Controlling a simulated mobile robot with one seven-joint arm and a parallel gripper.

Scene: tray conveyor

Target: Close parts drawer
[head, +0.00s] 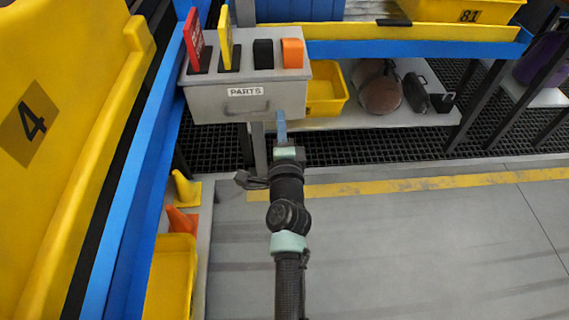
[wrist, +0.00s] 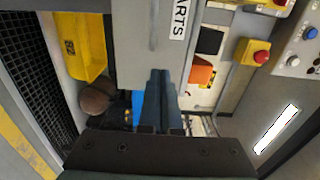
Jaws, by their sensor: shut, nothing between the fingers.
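My gripper (head: 281,118) is shut and empty. In the head view its tips are at the right end of the drawer front. In the wrist view the fingers (wrist: 158,85) are together and overlap the drawer front. I cannot tell whether they touch it, or how far the drawer stands out.
Red and yellow upright cards and a black and an orange block (head: 292,53) stand on the cabinet top. A yellow bin (head: 325,85) sits on the shelf to the right. A blue-edged conveyor with a large yellow tray (head: 70,200) is at left. Grey floor (head: 420,250) is clear at right.

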